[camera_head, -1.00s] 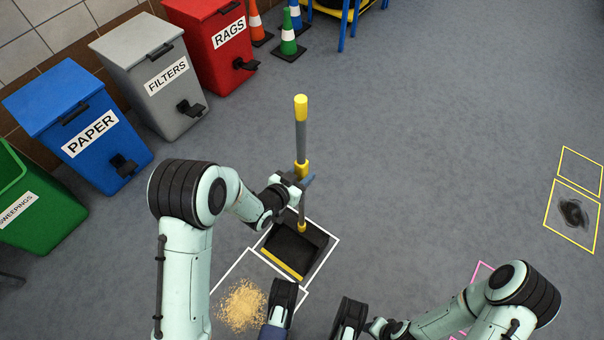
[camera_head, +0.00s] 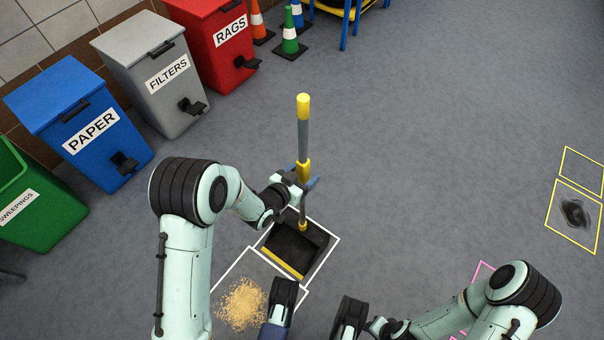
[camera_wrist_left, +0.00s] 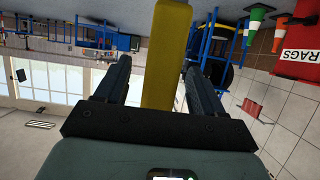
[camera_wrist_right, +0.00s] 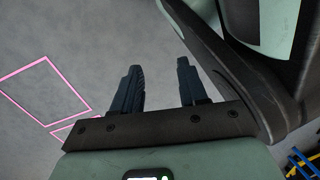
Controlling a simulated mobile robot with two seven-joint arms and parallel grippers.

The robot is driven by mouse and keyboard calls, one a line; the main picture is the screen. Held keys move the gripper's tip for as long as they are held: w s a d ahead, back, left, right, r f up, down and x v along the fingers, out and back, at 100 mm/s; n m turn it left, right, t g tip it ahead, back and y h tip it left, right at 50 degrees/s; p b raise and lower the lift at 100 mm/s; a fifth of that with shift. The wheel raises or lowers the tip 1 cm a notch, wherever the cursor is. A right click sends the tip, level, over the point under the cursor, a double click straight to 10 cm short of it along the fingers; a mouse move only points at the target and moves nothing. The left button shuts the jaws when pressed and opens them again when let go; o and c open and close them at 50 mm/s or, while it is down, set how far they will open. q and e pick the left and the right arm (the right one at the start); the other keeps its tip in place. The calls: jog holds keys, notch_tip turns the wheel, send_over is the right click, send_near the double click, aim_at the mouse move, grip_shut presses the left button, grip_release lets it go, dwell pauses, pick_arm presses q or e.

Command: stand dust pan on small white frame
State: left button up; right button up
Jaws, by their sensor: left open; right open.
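The dust pan (camera_head: 293,247) is black with a yellow front lip and stands on the floor inside the small white frame (camera_head: 333,252). Its upright handle (camera_head: 303,135) is grey with a yellow tip and a yellow lower grip. My left gripper (camera_head: 305,183) is at the yellow grip, with its fingers open on either side of it. In the left wrist view the yellow grip (camera_wrist_left: 167,60) passes between the open fingers, with a gap to each. My right gripper (camera_wrist_right: 160,85) is open and empty, with bare floor beyond it in the right wrist view.
Sand-coloured sweepings (camera_head: 241,305) lie in a second white frame in front of the pan. Bins labelled sweepings (camera_head: 35,205), paper (camera_head: 80,125), filters (camera_head: 150,70) and rags (camera_head: 215,40) line the left. Cones (camera_head: 289,40) stand behind. Floor right of the pan is clear up to the yellow frames (camera_head: 575,215).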

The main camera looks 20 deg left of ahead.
pick_arm(q)
jog(key=p+v, duration=0.3)
jog(key=v, duration=1)
jog(key=shift+s, duration=0.2)
pick_arm(e)
jog(key=shift+t, duration=0.8)
jog(key=w+r, duration=0.4)
jog(key=shift+a, duration=0.25)
pick_arm(q)
jog(key=shift+r, duration=0.1)
pick_arm(e)
jog(key=shift+s+r, duration=0.1)
